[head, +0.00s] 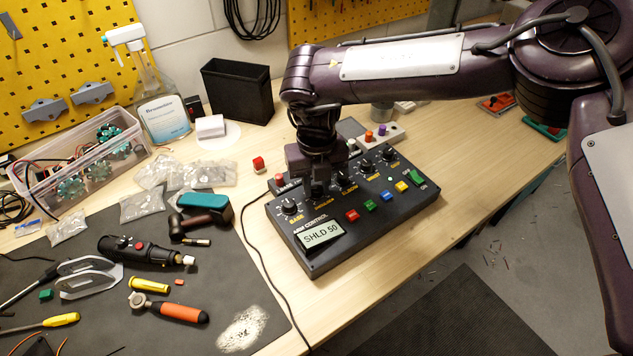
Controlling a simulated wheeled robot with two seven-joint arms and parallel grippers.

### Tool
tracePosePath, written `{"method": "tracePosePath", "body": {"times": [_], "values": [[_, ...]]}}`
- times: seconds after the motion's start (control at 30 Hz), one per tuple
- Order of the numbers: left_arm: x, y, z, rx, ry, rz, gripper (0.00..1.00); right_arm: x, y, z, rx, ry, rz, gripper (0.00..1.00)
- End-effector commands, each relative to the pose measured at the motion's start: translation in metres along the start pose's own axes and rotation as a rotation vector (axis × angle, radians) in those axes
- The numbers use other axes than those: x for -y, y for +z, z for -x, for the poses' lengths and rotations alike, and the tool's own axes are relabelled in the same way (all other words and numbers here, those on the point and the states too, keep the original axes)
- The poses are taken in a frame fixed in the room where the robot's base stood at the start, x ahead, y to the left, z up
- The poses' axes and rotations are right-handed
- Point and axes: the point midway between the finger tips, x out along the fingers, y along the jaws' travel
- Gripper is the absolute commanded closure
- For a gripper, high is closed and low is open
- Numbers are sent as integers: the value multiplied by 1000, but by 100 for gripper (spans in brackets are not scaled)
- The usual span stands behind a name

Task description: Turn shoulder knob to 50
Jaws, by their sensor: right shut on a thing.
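A black control box (372,232) marked "ARM CONTROL" stands on the wooden bench. Its small display (321,234) reads "SHLD 50". A row of dark knobs runs along its back part, with the base knob (290,206) at the left end. My right gripper (318,188) points down over the knob just right of the base knob and is shut on it. The gripper hides most of that shoulder knob, so its pointer cannot be seen. My left gripper is not in view.
Coloured buttons (352,215) sit in front of the knobs. A grey box with small knobs (383,131) stands behind. A dark mat (225,285) with tools, including an orange-handled one (180,308), lies left. A cable crosses the bench beside the control box.

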Motion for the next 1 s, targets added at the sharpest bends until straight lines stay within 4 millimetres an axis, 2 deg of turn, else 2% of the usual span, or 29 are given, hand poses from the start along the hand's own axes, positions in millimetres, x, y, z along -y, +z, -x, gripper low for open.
{"method": "tracePosePath", "body": {"times": [0.07, 0.1, 0.27, 0.6, 1.0], "values": [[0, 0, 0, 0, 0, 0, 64, 0, 1, 1, 3, 0, -1, 99], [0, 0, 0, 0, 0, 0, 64, 0, 1, 1, 3, 0, -2, 73], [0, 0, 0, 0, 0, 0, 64, 0, 1, 1, 2, 0, -2, 54], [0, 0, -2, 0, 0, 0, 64, 0, 1, 5, 2, 0, -2, 54], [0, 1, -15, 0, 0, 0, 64, 0, 1, 66, 4, 0, -3, 54]]}}
